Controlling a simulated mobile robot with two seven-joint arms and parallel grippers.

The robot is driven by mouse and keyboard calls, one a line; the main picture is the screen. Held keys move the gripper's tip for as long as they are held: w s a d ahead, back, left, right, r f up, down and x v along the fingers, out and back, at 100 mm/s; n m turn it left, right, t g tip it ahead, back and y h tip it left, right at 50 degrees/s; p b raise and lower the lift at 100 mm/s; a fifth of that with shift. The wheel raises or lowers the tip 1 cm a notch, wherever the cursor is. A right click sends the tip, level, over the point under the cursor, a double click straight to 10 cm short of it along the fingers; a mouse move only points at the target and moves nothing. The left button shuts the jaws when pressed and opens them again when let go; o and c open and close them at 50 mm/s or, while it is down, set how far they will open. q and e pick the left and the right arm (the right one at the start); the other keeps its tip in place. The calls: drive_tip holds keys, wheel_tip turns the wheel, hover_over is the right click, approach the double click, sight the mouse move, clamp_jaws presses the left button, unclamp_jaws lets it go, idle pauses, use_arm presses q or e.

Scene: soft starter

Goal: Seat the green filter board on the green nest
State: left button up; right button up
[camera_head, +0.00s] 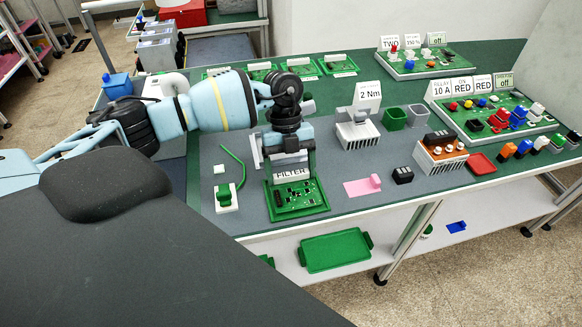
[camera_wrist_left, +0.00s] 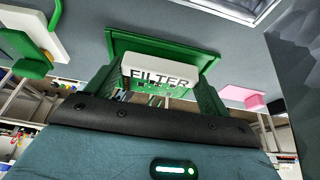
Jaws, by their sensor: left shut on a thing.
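The green filter board (camera_head: 298,199) has dark chips and a white grip block lettered FILTER. My left gripper (camera_head: 291,166) points down and is shut on that block. The green nest (camera_head: 300,215) shows as a rim around the board's edges in the head view. In the wrist view the nest (camera_wrist_left: 165,46) lies just beyond the FILTER block, with a strip of the board (camera_wrist_left: 155,91) between my fingers (camera_wrist_left: 160,90). Whether the board touches the nest's floor or sits slightly above it, I cannot tell. My right gripper is not in view.
A 2 Nm stand (camera_head: 358,133) is behind. The table's front edge is close.

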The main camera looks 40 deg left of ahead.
use_arm(q)
drive_tip(key=shift+f, duration=0.45)
drive_tip(key=o, duration=0.9)
drive_tip(key=shift+r, duration=0.15)
wheel_tip(320, 180, up, 4)
drive_tip(key=shift+f, duration=0.2)
drive_tip(key=s+d, duration=0.2)
drive_tip(key=s, duration=0.2)
drive_tip(key=s+d, duration=0.3)
drive_tip(key=s, duration=0.2)
drive_tip(key=s+d+r, duration=0.1)
drive_tip(key=s+d, duration=0.2)
drive_tip(key=s, duration=0.1)
drive_tip(key=shift+s+d+p, duration=0.2)
drive_tip(key=shift+s+p, duration=0.15)
drive_tip(key=shift+p, duration=0.05)
